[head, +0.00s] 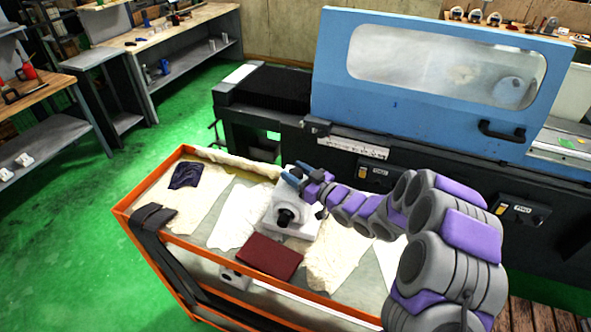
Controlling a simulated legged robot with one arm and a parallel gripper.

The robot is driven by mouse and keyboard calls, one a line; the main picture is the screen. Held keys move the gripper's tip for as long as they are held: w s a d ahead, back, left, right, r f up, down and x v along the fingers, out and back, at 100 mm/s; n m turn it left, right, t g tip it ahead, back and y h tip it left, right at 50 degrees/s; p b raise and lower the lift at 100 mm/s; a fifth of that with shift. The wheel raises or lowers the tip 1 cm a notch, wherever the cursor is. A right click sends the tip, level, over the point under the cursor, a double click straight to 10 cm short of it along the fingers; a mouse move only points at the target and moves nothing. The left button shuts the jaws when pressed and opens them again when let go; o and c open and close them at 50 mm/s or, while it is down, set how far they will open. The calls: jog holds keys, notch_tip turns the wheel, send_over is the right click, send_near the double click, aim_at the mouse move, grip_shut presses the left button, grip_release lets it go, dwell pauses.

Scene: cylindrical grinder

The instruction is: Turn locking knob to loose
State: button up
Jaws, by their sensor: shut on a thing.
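A white machine unit (303,221) with a black round part (286,217) on its front stands on the orange-framed cart in the head view. My gripper (297,173), with blue fingers, is at the upper back edge of this unit. It is shut on a small part there, which looks to be the locking knob. The fingers mostly hide that part, and its turn position cannot be made out. My purple and grey arm reaches in from the right.
The cart (128,213) holds cream cloths, a dark cloth (186,175) and a dark red pad (270,261). The grinder with its blue cover (335,85) stands close behind. Green floor (60,240) is free at left.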

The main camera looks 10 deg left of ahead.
jog(key=n+g+p, duration=0.1)
jog(key=g+p, duration=0.1)
jog(key=n+g+y+p, duration=0.1)
jog(key=n+g+p, duration=0.1)
jog(key=shift+w+r+y, duration=0.1)
jog(key=shift+r+y, duration=0.05)
jog(key=shift+y, duration=0.15)
jog(key=n+g+p, duration=0.1)
jog(key=g, duration=0.1)
jog(key=n+g+p, duration=0.1)
jog(key=g, duration=0.1)
jog(key=shift+n+y, duration=0.3)
jog(key=shift+f+n+g+b, duration=0.2)
jog(key=shift+n+g, duration=0.4)
jog(key=shift+g, duration=0.45)
jog(key=shift+f+n+g+b, duration=0.1)
jog(key=shift+n+g+b, duration=0.1)
jog(key=shift+n+g, duration=0.65)
jog(key=shift+r+n+g+b, duration=0.1)
jog(key=shift+n+g+b, duration=0.15)
jog(key=shift+g+b, duration=0.55)
jog(key=shift+r+n+g+h+b, duration=0.1)
jog(key=shift+n+g+h+b, duration=0.95)
jog(key=shift+g+b, duration=0.65)
jog(key=o, duration=0.9)
jog(key=shift+o, duration=0.2)
